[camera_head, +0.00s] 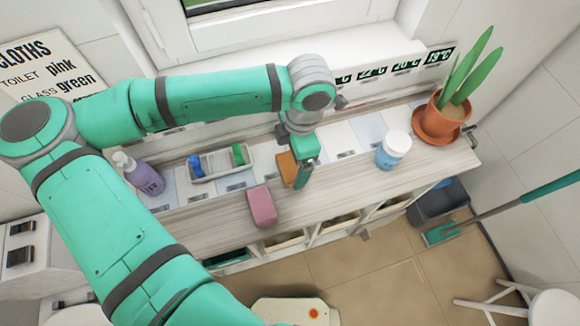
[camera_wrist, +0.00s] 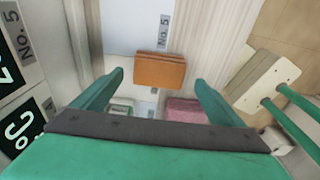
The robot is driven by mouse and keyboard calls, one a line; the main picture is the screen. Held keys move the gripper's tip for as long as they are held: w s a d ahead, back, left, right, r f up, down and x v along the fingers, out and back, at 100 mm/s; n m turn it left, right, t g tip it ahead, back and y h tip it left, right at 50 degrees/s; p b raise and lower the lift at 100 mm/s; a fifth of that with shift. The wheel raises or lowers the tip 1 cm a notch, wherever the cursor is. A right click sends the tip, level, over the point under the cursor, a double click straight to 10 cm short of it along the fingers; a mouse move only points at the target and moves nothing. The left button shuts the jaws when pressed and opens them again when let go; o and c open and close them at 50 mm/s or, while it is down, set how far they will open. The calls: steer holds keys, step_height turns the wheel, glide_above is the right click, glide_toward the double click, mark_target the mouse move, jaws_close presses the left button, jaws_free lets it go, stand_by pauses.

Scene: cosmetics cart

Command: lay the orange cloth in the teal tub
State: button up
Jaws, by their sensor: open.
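The orange cloth (camera_head: 286,168) is a small folded block on the counter, partly hidden behind my gripper (camera_head: 304,176). In the wrist view the orange cloth (camera_wrist: 160,69) lies ahead of my open, empty gripper (camera_wrist: 159,80), between the lines of its two fingers. I see no contact, and the exact height gap is unclear. A dark teal container edge (camera_head: 226,257), perhaps the teal tub, shows below the counter front at the left. My arm hides much of it, and its inside is not visible.
A pink cloth (camera_head: 262,206) lies left of my gripper. A grey tray (camera_head: 219,164) with blue and green items, a purple bottle (camera_head: 144,175), a white-blue jar (camera_head: 393,150) and a potted plant (camera_head: 447,112) stand on the counter (camera_head: 340,186).

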mark_target(290, 165)
step_height(290, 165, down, 4)
steer(key=shift+a+f, duration=0.1)
steer(key=shift+a, duration=0.05)
steer(key=c, duration=1.2)
steer(key=shift+w+r, duration=0.1)
steer(key=shift+r, duration=0.1)
steer(key=shift+c, duration=0.2)
